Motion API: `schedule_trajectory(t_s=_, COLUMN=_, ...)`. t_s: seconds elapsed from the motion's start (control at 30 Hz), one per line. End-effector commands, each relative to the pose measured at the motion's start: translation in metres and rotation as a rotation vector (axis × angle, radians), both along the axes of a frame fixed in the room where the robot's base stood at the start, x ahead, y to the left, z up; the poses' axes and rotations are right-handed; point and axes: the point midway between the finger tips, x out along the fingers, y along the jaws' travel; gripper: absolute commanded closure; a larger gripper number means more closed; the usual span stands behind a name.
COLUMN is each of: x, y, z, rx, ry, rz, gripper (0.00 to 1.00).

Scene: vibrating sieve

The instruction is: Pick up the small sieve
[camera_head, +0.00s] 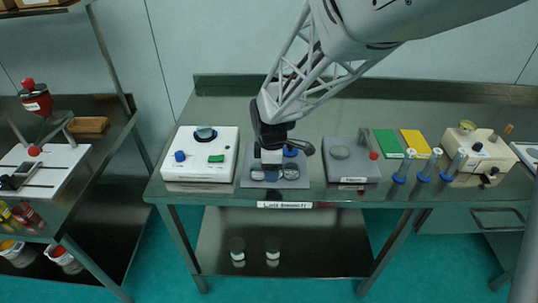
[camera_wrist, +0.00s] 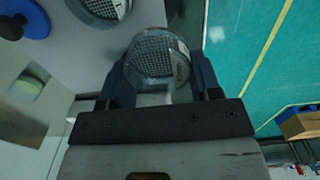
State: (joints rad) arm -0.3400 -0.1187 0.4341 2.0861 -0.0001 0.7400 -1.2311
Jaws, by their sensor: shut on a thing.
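The small sieve (camera_wrist: 160,52) is a round metal cup with a mesh face. In the wrist view it sits between the two dark blue fingers of my gripper (camera_wrist: 160,76), which are shut on it. In the head view my gripper (camera_head: 271,163) points down over the grey sieve machine (camera_head: 247,183), and the held sieve (camera_head: 271,176) shows only small at the fingertips. A second mesh sieve (camera_wrist: 103,8) is beside it, partly cut off by the top edge of the wrist view. I cannot tell whether the held sieve still touches the machine.
A white device (camera_head: 202,165) with blue and green knobs stands left of the machine, and a grey device (camera_head: 350,160) with a red knob stands right. Blue-based tubes (camera_head: 424,167) and a beige device (camera_head: 478,157) are farther right. The bench (camera_head: 225,93) is clear behind.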

Motion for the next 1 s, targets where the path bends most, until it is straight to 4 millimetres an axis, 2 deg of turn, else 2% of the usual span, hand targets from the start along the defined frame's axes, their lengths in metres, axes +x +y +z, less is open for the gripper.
schedule_trajectory(t_s=0.27, x=-0.0074, y=-0.0025, z=0.0004, rx=0.000, ry=0.000, rz=0.000, gripper=0.66)
schedule_trajectory(t_s=0.87, x=-0.0071, y=-0.0021, z=0.0007, rx=0.000, ry=0.000, rz=0.000, gripper=0.66)
schedule_trajectory(t_s=1.0, x=-0.0046, y=0.0030, z=0.0031, rx=0.000, ry=-0.001, rz=0.001, gripper=0.66)
